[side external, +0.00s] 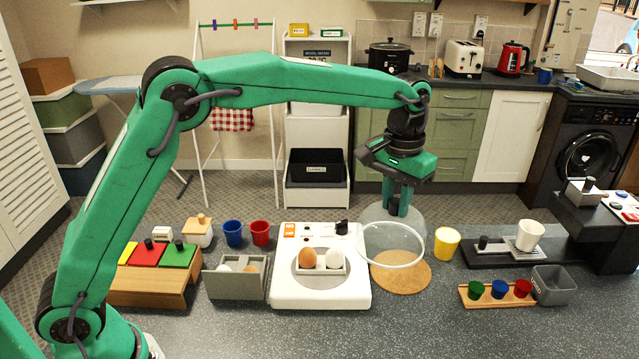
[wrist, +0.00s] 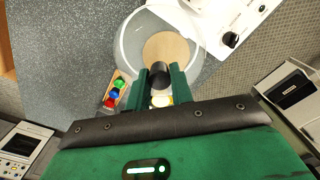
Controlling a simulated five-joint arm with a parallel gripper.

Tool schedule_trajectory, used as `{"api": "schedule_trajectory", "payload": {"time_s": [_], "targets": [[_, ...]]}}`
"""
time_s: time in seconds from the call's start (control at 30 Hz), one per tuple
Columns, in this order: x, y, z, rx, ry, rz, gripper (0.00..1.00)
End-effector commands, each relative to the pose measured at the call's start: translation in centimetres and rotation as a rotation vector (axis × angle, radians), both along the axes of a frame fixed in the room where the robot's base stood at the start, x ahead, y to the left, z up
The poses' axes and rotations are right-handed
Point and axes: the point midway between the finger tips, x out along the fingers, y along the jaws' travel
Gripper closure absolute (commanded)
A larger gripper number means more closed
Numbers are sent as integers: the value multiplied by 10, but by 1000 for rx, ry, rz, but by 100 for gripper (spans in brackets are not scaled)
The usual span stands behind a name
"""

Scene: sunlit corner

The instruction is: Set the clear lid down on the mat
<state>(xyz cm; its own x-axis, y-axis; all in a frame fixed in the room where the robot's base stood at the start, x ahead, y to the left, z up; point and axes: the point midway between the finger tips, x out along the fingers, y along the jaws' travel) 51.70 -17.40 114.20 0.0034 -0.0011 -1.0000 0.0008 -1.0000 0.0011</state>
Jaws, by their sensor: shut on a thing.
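The clear lid (side external: 388,242) is a see-through dome with a pale rim. My gripper (side external: 399,208) is shut on its dark knob (wrist: 160,75), which shows between the two green fingers in the wrist view. The lid hangs above the round cork mat (side external: 402,281), and its rim overlaps the mat's back part in the side view. In the wrist view the mat (wrist: 168,48) shows through the lid (wrist: 128,45), inside its rim. The mat's front is bare.
A white appliance (side external: 320,295) holding a brown and a white egg stands just left of the mat. A yellow cup (side external: 447,243) stands close on the right. A wooden rack (side external: 497,302) with small coloured cups and a grey bin (side external: 553,286) lie front right.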

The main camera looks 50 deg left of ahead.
Motion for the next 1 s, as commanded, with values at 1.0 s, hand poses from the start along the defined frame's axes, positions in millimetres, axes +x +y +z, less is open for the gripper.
{"api": "schedule_trajectory", "payload": {"time_s": [1.0], "targets": [[73, 3, -40, 0, -2, 0, 100]]}}
